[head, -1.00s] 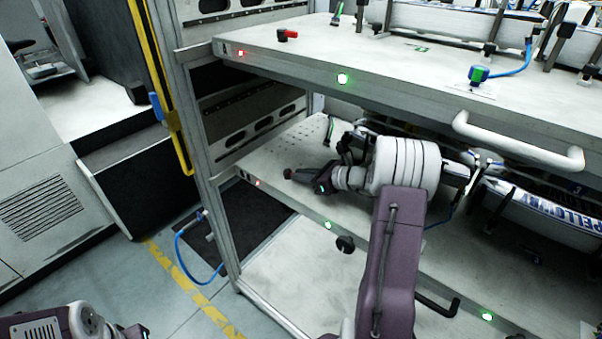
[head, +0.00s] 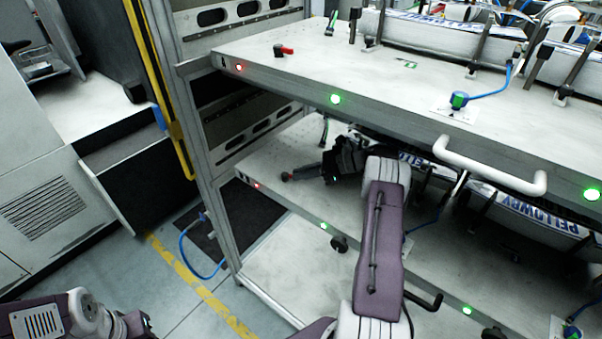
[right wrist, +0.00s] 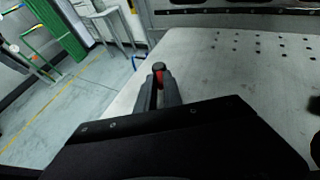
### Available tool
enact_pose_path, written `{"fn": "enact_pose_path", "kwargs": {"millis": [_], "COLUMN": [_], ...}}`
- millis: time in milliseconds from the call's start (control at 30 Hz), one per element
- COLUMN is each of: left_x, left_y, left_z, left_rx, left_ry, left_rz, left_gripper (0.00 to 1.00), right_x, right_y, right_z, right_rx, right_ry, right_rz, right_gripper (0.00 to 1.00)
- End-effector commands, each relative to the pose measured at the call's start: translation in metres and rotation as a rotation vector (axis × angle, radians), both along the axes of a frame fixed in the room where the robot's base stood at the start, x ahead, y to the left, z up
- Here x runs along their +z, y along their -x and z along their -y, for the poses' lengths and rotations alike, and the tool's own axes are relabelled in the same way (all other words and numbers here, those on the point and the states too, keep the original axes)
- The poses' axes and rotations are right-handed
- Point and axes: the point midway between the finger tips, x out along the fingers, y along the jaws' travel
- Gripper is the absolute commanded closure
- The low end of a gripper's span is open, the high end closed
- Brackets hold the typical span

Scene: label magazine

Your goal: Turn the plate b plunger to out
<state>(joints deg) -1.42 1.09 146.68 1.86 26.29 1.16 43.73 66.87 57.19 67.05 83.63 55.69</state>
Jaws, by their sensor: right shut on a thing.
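The plunger on the middle shelf plate shows in the right wrist view as a dark round cap (right wrist: 158,66) with a red part (right wrist: 159,80) just below it. My right gripper (right wrist: 158,82) is shut on it, one finger on each side. In the head view my right gripper (head: 291,175) lies low over the middle shelf (head: 262,163) near its left front corner. The fingers hide most of the plunger there. My left gripper (head: 142,324) is at the bottom left, away from the rack; its jaws are too unclear to judge.
The top shelf (head: 300,65) overhangs my right arm and carries a red-handled plunger (head: 286,50). A white handle (head: 490,166) juts from its front. Labelled units (head: 510,205) fill the middle shelf's right side. A blue hose (head: 190,262) hangs beside the rack.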

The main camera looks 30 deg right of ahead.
Motion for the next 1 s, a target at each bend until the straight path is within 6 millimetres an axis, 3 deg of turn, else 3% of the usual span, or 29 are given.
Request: {"fn": "enact_pose_path", "kwargs": {"millis": [367, 400, 467, 800, 1000], "left_x": [0.0, 0.0, 0.0, 0.001, 0.006], "left_y": [0.0, 0.0, 0.0, 0.0, 0.0], "left_z": [0.0, 0.0, 0.0, 0.0, 0.0], "left_rx": [0.0, 0.0, 0.0, 0.0, 0.0], "left_ry": [0.0, 0.0, 0.0, 0.0, 0.0], "left_rz": [0.0, 0.0, 0.0, 0.0, 0.0], "left_gripper": [0.64, 0.64, 0.64, 0.64, 0.64], "right_x": [0.0, 0.0, 0.0, 0.002, 0.017], "right_y": [0.0, 0.0, 0.0, 0.001, 0.022], "right_z": [0.0, 0.0, 0.0, 0.003, 0.033], "right_rx": [0.004, 0.004, 0.004, 0.003, 0.0], "right_ry": [-0.001, -0.001, -0.001, 0.001, 0.002], "right_rz": [0.0, 0.0, 0.0, 0.001, 0.003], "right_gripper": [1.0, 0.84, 0.67, 0.67, 0.67]}}
